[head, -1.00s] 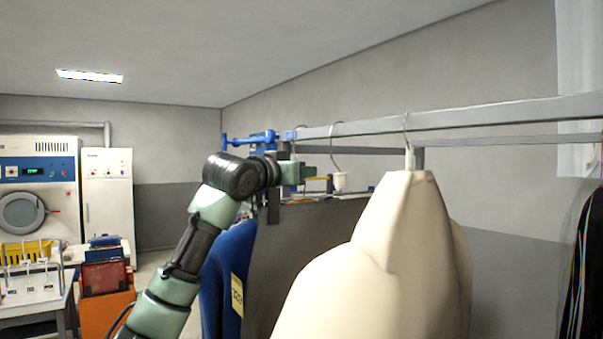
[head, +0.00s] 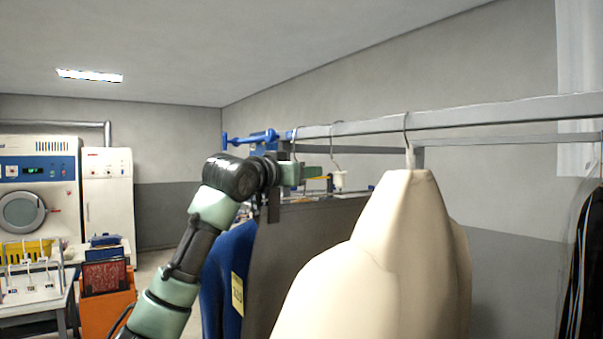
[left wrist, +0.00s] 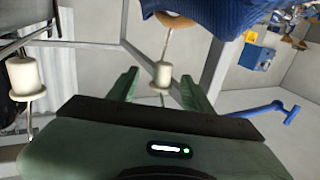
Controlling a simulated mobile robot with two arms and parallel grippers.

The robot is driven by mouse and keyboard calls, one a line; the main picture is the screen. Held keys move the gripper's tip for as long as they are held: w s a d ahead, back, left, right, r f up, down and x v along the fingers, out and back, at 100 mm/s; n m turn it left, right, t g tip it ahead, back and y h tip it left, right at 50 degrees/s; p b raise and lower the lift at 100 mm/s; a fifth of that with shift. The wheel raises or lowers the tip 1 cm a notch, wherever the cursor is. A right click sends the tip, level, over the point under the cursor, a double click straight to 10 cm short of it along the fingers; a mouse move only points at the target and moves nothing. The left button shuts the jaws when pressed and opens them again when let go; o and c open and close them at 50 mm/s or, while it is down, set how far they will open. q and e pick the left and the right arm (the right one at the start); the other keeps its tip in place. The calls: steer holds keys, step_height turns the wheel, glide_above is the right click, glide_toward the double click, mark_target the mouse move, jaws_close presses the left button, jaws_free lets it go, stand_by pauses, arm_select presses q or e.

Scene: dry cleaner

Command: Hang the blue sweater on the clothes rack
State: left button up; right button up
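The blue sweater (head: 232,285), with a yellow tag, hangs upright at the left end of the clothes rack (head: 480,117), beyond a grey garment. It also shows at the top of the left wrist view (left wrist: 215,14). Its hanger hook (head: 293,143) appears to be at the rail; firm seating cannot be made out. My left gripper (head: 302,174) is just below the rail. In the left wrist view my left gripper (left wrist: 160,92) has its fingers apart, with the sweater hanger's white neck (left wrist: 162,74) between them and gaps on both sides. My right gripper is out of view.
A grey garment (head: 300,245) and a cream garment (head: 390,260) hang close on the right. A dark striped garment (head: 585,270) hangs at the far right. A blue bar (head: 250,138) sticks out near the rail's left end. Machines (head: 38,190) stand far left.

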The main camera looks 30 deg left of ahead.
arm_select(q)
steer(key=shift+f, duration=0.15)
steer(key=s+b, duration=0.4)
steer(key=s, duration=0.3)
steer(key=shift+s+d, duration=0.2)
steer(key=shift+s, duration=0.15)
steer(key=s+a+b, duration=0.1)
steer(key=s+a, duration=0.2)
steer(key=s, duration=0.4)
steer(key=s+a+b, duration=0.2)
steer(key=s+a, duration=0.1)
steer(key=s, duration=0.5)
steer(key=shift+w, duration=0.1)
stand_by(0.6)
